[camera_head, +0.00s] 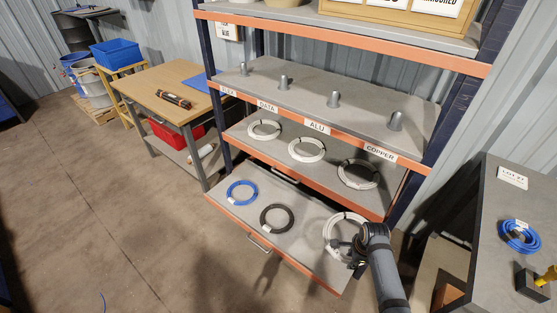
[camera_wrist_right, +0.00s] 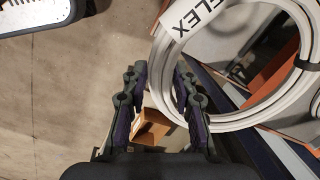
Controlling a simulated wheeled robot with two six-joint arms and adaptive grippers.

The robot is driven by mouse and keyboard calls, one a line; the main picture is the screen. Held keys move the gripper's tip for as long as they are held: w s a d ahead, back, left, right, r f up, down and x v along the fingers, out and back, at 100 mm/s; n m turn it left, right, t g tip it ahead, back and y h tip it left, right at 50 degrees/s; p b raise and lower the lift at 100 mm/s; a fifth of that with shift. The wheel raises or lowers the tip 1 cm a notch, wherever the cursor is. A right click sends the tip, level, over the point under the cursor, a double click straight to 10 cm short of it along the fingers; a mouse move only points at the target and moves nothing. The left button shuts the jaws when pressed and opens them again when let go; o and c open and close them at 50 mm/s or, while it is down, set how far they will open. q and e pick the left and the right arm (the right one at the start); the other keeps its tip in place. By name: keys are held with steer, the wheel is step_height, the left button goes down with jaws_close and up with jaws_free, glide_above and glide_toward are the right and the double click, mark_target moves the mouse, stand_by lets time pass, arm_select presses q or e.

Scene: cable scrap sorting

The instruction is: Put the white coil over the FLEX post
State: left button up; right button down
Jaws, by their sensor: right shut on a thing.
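My right gripper (camera_head: 352,246) is shut on the rim of a white coil (camera_head: 329,226), over the right end of the pulled-out lower shelf. In the right wrist view, the white coil (camera_wrist_right: 229,123) has a white tag reading FLEX and dark ties. Its left edge passes between the fingers of the right gripper (camera_wrist_right: 160,82). The FLEX post (camera_head: 244,69) is a bare grey peg at the left end of the upper shelf, above the FLEX label (camera_head: 228,91). The held coil is well to the right of and below it. My left gripper is out of view.
Bare DATA (camera_head: 283,82), ALU (camera_head: 333,100) and COPPER (camera_head: 396,122) posts share the upper shelf. Three pale coils lie on the middle shelf (camera_head: 283,154). A blue coil (camera_head: 242,193) and black coil (camera_head: 277,217) lie on the lower shelf. A side table (camera_head: 487,240) stands right.

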arm_select(q)
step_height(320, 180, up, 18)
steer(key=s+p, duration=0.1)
steer(key=p, duration=1.5)
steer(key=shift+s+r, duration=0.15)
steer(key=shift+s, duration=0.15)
arm_select(e)
steer(key=w+d+r, duration=0.1)
steer(key=r, duration=1.2)
steer(key=w+d+r+m, duration=0.1)
steer(key=w+d+r, duration=0.1)
steer(key=r, duration=1.2)
steer(key=w+d+r+t, duration=0.1)
steer(key=r, duration=1.3)
steer(key=shift+w+d+m, duration=0.25)
steer(key=shift+w+m, duration=0.1)
steer(key=shift+m, duration=0.05)
